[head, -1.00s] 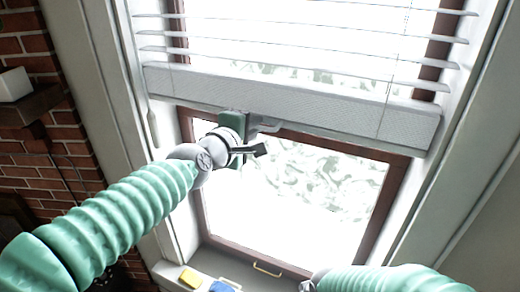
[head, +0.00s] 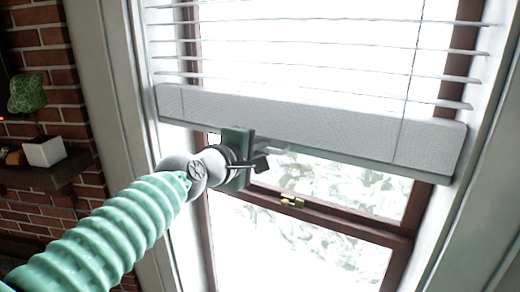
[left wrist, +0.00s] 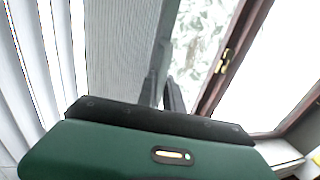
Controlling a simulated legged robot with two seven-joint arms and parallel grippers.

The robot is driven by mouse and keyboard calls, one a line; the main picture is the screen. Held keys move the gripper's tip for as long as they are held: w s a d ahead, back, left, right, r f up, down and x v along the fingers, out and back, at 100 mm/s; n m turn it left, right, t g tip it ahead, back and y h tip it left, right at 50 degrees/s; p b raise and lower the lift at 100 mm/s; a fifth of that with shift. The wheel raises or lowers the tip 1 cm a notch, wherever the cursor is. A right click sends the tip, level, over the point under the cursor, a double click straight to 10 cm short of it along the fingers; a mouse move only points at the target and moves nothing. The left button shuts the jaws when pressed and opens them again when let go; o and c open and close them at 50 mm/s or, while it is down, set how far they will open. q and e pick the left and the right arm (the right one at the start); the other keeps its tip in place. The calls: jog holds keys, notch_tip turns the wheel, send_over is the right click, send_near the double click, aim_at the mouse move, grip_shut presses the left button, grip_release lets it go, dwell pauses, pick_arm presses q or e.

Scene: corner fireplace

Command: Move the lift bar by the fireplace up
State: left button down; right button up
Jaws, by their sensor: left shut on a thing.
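The lift bar (head: 320,130) is the wide pale grey bottom rail of the window blind. It hangs slightly tilted across the window in the head view, its right end lower in the picture. It also shows in the left wrist view (left wrist: 122,50), running up the picture. My left gripper (head: 262,155) is at the bar's lower edge, left of its middle, and is shut on it. The fingers show in the left wrist view (left wrist: 160,90) at the bar's edge; the exact contact is partly hidden. My right gripper is in neither current view.
Blind slats (head: 330,50) hang above the bar, with thin cords. Behind is a brown window frame (head: 350,222) with a brass latch (head: 292,201). To the left, a brick wall (head: 40,85) carries a dark shelf (head: 45,173) with a white box (head: 44,151).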

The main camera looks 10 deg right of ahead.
pick_arm(q)
jog(key=shift+r, duration=0.35)
jog(key=c, duration=1.5)
grip_release()
jog(key=shift+d, duration=0.1)
jog(key=shift+d+f, duration=0.15)
jog(key=b+v, duration=1)
jog(key=v, duration=0.6)
jog(key=shift+s+b, duration=0.25)
jog(key=shift+b, duration=0.1)
